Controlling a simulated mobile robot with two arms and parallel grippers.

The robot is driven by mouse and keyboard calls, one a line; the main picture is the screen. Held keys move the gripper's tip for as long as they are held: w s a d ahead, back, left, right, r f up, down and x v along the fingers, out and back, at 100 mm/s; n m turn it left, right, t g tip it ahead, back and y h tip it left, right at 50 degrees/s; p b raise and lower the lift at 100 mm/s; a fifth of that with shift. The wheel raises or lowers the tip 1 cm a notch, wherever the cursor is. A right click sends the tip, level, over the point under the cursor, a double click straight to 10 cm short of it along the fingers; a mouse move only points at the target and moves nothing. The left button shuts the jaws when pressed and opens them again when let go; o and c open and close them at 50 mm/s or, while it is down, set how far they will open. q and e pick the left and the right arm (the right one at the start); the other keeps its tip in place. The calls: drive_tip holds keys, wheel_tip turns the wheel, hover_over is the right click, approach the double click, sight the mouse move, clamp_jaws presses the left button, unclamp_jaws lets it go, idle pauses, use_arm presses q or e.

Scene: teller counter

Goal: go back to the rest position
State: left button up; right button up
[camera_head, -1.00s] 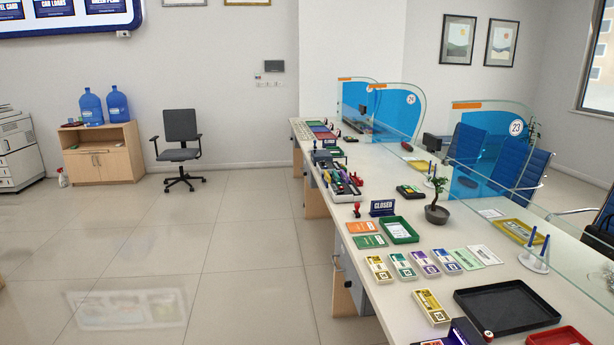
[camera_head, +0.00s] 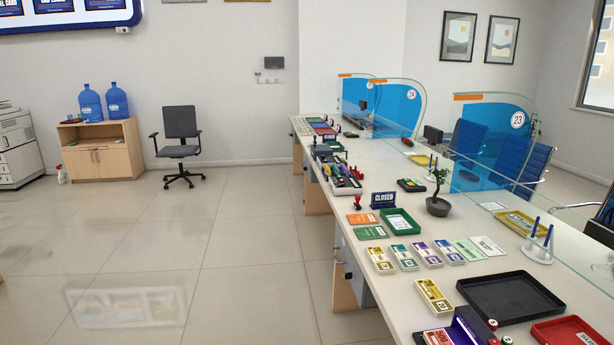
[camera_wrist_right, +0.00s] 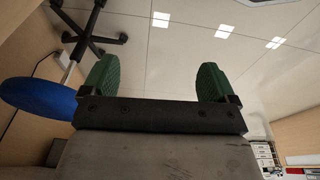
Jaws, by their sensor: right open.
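My right gripper (camera_wrist_right: 153,84) shows in the right wrist view with its two green fingers wide apart and nothing between them. Floor tiles lie beyond the fingers. Neither gripper shows in the head view, and my left gripper is in no view.
The long teller counter (camera_head: 388,270) runs along the right side. On it are a black tray (camera_head: 510,297), a green tray (camera_head: 400,222), a red tray (camera_head: 568,331), a small potted tree (camera_head: 438,205) and several banknote bundles. An office chair (camera_head: 180,150) stands far left; the floor (camera_head: 230,240) between is clear.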

drive_tip(key=s+d+f+g+b, duration=0.1)
drive_tip(key=s+d+f+b, duration=0.2)
drive_tip(key=s+f, duration=1.3)
wheel_tip(320, 180, down, 4)
drive_tip(key=shift+r, duration=0.2)
